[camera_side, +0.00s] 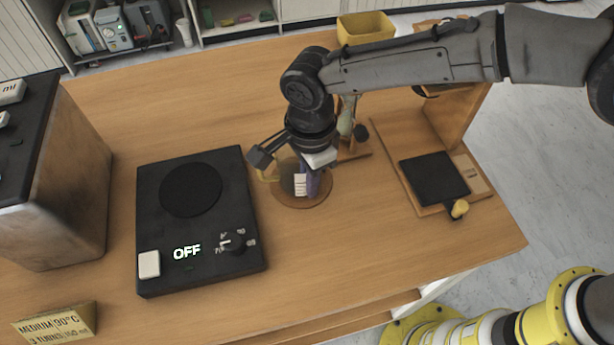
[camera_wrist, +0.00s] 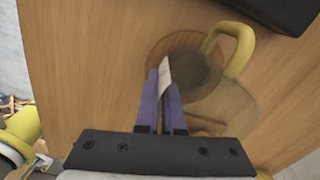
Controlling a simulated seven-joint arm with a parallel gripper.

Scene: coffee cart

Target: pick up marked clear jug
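The clear jug (camera_wrist: 225,104) has a yellow handle (camera_wrist: 241,48) and a white label with dark marks (camera_side: 300,185). It stands at a round wooden coaster (camera_side: 318,200) on the table. My gripper (camera_side: 310,183) points down at the jug, on the label's side. In the wrist view, my gripper's purple fingers (camera_wrist: 162,75) are close together, with the white label showing between them. They seem to straddle the jug's wall, but whether they press on it is unclear. In the side view, my wrist hides much of the jug.
A black hot plate (camera_side: 230,190) reading OFF stands left of the jug. A wooden stand (camera_side: 355,150) is close behind my gripper. A black pad on a wooden station (camera_side: 407,190) is to the right. Bare table lies in front of the coaster.

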